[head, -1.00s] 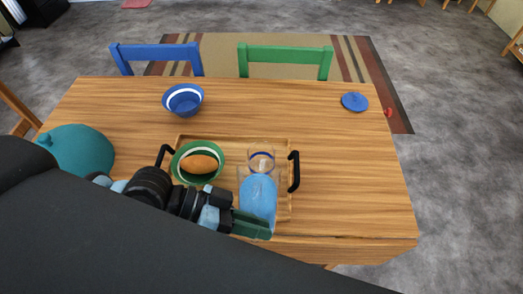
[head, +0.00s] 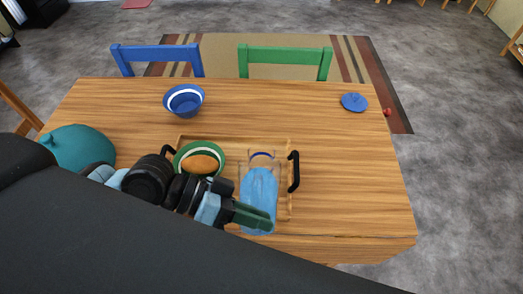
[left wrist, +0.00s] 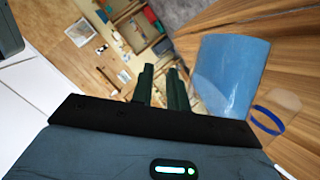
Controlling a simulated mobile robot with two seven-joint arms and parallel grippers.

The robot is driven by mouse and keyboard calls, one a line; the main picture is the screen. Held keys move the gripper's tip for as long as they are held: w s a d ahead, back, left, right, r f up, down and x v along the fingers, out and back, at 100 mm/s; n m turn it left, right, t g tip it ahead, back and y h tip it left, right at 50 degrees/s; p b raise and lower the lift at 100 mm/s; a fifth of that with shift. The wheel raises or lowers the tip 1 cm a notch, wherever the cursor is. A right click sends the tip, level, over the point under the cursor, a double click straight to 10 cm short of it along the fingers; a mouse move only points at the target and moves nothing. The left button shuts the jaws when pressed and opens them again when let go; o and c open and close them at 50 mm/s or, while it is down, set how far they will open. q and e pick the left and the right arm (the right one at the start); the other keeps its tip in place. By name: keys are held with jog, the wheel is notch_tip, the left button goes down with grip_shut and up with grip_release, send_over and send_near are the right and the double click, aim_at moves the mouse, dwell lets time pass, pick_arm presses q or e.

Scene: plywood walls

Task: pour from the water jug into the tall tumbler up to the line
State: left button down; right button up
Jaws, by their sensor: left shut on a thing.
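The water jug (head: 257,203) is clear, with blue water in it. My left gripper (head: 254,216) is shut on it from the left; the exact grip spot is hard to make out. In the left wrist view, the jug (left wrist: 230,75) is right of the fingers (left wrist: 162,88) and looks tilted. The tall tumbler (head: 263,157) is clear with a dark blue line, directly behind the jug, which hides its lower part. The tumbler also shows in the left wrist view (left wrist: 272,112). I cannot tell whether it holds any water. My right gripper is not in view.
A wooden tray (head: 285,208) with black handles lies under the jug and tumbler. A green bowl (head: 180,162) with an orange-brown item stands left of them. The table's right side is clear.

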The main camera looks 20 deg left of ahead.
aim_at(256, 200)
pick_arm(q)
jog(key=shift+w+r, duration=0.2)
jog(key=shift+r, duration=0.35)
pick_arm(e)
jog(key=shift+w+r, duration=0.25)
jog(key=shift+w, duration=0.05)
pick_arm(q)
jog(key=shift+w+a+r+n+p, duration=0.1)
jog(key=shift+w+r+n+p, duration=0.15)
jog(key=shift+r+n, duration=0.2)
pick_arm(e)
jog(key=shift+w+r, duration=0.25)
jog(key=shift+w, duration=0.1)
pick_arm(q)
jog(key=shift+r+g, duration=0.2)
jog(key=shift+g, duration=0.1)
jog(key=shift+r+h, duration=0.2)
jog(key=shift+h, duration=0.1)
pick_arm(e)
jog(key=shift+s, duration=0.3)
pick_arm(q)
jog(key=shift+w+r+n, duration=0.25)
jog(key=shift+r+n, duration=0.1)
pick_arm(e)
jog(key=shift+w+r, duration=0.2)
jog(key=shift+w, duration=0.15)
